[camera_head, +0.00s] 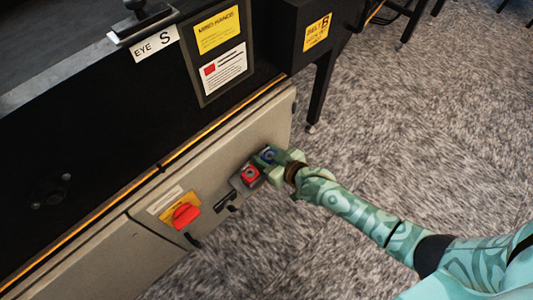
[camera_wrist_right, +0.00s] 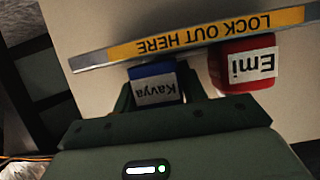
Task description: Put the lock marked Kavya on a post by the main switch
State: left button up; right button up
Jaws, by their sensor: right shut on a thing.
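The blue lock (camera_head: 268,155) is held by my right gripper (camera_head: 277,159) at the right part of the grey panel. In the right wrist view the blue lock (camera_wrist_right: 152,71) has a white label reading Kavya, upside down. The fingers of my right gripper (camera_wrist_right: 158,92) are shut on its sides. It is close under the strip marked LOCK OUT HERE (camera_wrist_right: 205,33); I cannot tell whether it sits on a post. The main switch, a red knob (camera_head: 186,214) on a yellow plate, is left of the locks. My left gripper is not in view.
A red lock (camera_head: 250,174) is beside the blue one, on the switch side; its label reads Emi in the right wrist view (camera_wrist_right: 245,66). Small dark fittings (camera_head: 225,201) show between it and the switch. Black machine legs (camera_head: 320,90) stand behind. Open carpet (camera_head: 430,150) lies right.

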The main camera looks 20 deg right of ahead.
jog(key=shift+w, duration=0.15)
jog(key=o, duration=1.1)
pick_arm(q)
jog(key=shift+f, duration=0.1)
pick_arm(e)
jog(key=shift+a, duration=0.2)
jog(key=shift+r, duration=0.1)
jog(key=shift+s+r, duration=0.1)
jog(key=shift+s, duration=0.1)
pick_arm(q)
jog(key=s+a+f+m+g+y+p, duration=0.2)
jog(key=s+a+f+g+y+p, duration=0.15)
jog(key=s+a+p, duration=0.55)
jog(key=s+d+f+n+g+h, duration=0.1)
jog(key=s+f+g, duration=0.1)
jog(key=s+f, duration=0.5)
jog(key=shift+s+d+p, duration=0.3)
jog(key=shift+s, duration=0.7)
pick_arm(e)
jog(key=shift+d+f+v, duration=0.1)
jog(key=shift+d+v, duration=0.1)
jog(key=shift+v, duration=3.85)
jog(key=shift+d+f+v, duration=0.1)
jog(key=shift+d+v, duration=0.05)
jog(key=shift+v, duration=3.85)
